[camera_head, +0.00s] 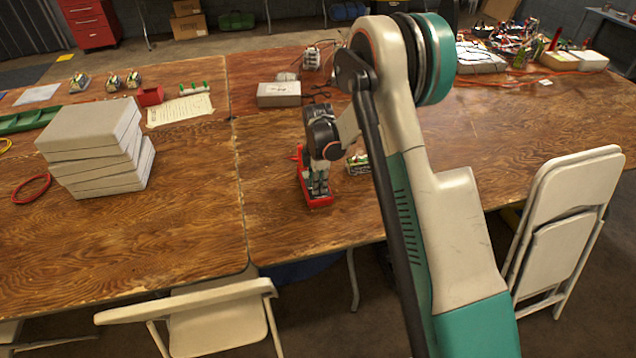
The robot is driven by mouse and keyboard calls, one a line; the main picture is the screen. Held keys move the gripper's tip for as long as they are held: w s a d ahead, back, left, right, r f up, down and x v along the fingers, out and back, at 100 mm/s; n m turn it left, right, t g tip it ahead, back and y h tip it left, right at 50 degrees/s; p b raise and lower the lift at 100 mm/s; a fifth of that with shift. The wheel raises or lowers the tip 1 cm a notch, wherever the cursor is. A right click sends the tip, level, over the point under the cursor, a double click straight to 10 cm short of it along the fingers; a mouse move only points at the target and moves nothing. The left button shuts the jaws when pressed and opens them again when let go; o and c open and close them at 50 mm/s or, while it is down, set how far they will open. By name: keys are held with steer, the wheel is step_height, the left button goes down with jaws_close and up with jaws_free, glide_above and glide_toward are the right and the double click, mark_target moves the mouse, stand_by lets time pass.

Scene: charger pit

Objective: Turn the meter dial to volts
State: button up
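A red device (318,202), which looks like the meter, lies on the wooden table in the middle of the view, near the table's front edge. My gripper (319,188) points down over it, with its fingertips at or just above the meter's face. The gripper hides most of the face, so I cannot see the dial or its setting. I cannot tell whether the fingers touch the dial or how far apart they are.
A small electronic part (357,164) sits right of the meter. A white box (279,94) lies behind it. A stack of pale boxes (95,150) stands at left. Folding chairs (564,225) stand at the front edge. Wiring clutter (490,52) fills the back right.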

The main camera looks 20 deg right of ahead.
jaws_close()
steer(key=m+b, duration=0.1)
steer(key=m, duration=0.4)
steer(key=shift+m, duration=0.4)
steer(key=m, duration=0.5)
steer(key=shift+m+b, duration=0.35)
steer(key=shift+m, duration=0.05)
steer(key=o, duration=0.9)
jaws_free()
step_height(320, 180, up, 12)
